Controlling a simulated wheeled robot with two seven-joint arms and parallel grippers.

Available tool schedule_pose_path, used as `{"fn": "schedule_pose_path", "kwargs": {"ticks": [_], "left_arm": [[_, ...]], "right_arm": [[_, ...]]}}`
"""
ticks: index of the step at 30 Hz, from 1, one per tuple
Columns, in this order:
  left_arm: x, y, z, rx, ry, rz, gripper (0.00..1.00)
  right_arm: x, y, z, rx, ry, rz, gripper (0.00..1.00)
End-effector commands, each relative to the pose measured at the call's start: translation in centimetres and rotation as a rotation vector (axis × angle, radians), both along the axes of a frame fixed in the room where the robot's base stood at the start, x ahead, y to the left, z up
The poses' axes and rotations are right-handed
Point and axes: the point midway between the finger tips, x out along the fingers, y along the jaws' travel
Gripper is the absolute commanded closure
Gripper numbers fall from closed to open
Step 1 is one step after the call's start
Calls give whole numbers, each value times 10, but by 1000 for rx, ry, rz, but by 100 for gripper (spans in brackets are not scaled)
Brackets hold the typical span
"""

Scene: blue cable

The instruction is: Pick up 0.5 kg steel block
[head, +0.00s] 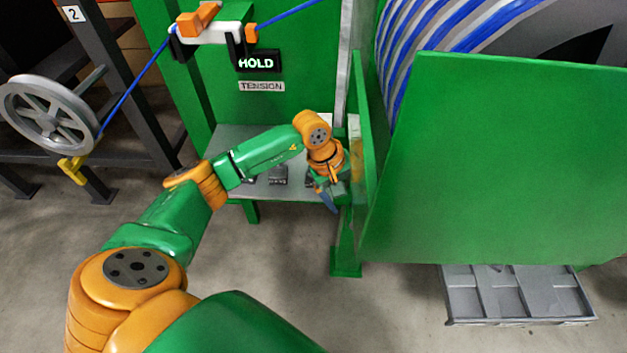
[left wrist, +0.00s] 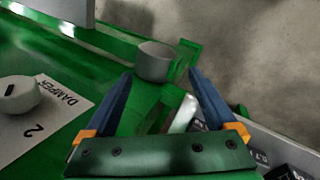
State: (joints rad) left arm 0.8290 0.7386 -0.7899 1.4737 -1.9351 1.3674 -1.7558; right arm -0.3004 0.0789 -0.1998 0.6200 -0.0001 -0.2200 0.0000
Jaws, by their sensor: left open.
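Several small dark blocks sit on the grey shelf (head: 225,140); one dark block (head: 278,175) shows left of my left gripper (head: 328,198). Their labels are too small to read there, so I cannot tell which is the 0.5 kg steel block. In the left wrist view, dark labelled blocks (left wrist: 284,173) show in the bottom right corner, partly cut off, outside the jaws. My left gripper, also in the left wrist view (left wrist: 160,74), has its blue fingers spread apart with nothing held. A grey cylinder (left wrist: 155,62) shows between the fingertips in that picture; its depth is unclear. My right gripper is out of view.
A green panel (head: 490,160) stands right of my left gripper, before a drum of blue cable (head: 400,45). A white knob (left wrist: 18,94) sits by a DAMPER 2 label (left wrist: 40,120). A grey compartment tray (head: 515,295) lies at lower right. A pulley wheel (head: 48,113) is at left.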

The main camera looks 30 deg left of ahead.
Motion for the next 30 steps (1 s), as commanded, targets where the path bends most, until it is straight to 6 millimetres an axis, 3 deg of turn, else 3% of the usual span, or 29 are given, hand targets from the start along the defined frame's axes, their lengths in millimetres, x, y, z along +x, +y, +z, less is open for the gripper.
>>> {"fn": "schedule_pose_path", "kwargs": {"ticks": [1,3,6,10,18,26,30], "left_arm": [[7,35,-5,201,-72,-110,10],[12,73,10,427,-119,-218,10],[15,102,26,591,-135,-282,10],[19,110,18,625,-131,-296,10],[35,117,-29,619,-132,-293,10],[38,119,-33,620,-135,-294,10],[38,119,-33,620,-134,-294,45]], "right_arm": [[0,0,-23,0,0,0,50],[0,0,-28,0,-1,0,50],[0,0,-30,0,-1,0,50],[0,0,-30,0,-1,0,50],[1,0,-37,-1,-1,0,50],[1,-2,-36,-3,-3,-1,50],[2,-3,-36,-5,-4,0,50]]}}
